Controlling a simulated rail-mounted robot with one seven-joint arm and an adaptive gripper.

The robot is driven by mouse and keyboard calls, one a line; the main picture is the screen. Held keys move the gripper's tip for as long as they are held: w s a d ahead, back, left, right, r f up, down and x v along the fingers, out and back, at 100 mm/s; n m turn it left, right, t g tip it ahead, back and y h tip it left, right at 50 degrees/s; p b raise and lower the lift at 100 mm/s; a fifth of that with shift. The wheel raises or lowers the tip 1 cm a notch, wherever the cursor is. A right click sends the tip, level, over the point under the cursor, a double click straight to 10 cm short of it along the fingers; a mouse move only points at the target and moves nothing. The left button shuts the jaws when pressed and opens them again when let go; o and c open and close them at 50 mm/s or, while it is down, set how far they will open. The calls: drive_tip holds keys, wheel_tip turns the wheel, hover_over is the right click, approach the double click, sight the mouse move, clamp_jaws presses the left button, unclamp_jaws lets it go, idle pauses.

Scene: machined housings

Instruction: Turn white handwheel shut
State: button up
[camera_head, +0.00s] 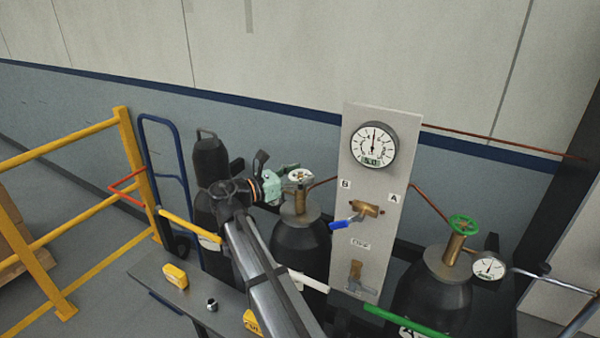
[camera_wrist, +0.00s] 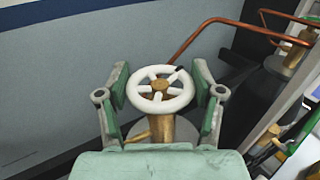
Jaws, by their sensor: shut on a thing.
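The white handwheel (camera_head: 301,175) sits on a brass valve stem on top of a black cylinder (camera_head: 300,250), left of the gauge panel. In the wrist view the handwheel (camera_wrist: 160,103) is a white spoked ring with a brass hub. A small pale pointer with a dark tip lies across its upper right. My green-padded gripper (camera_head: 282,184) reaches the wheel from the left in the head view. In the wrist view my gripper (camera_wrist: 161,86) has one finger on each side of the rim, shut on it. The brass valve body (camera_wrist: 165,128) below is partly hidden by my gripper.
A panel (camera_head: 351,140) with a round gauge (camera_head: 373,144) and a blue-handled valve (camera_head: 340,224) stands to the right. Further right is a cylinder with a green handwheel (camera_head: 463,225). A copper pipe (camera_wrist: 215,27) runs behind the wheel. A yellow railing (camera_head: 135,170) is at left.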

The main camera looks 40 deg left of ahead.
drive_tip(key=shift+w+a+r+m+g+h+p, duration=0.1)
drive_tip(key=shift+m+g+h+p, duration=0.3)
drive_tip(key=shift+m+g+h, duration=0.55)
drive_tip(key=shift+h, duration=0.65)
drive_tip(key=shift+t, duration=0.25)
drive_tip(key=o, duration=1.2)
drive_tip(key=shift+c, duration=0.2)
drive_tip(key=v, duration=1.2)
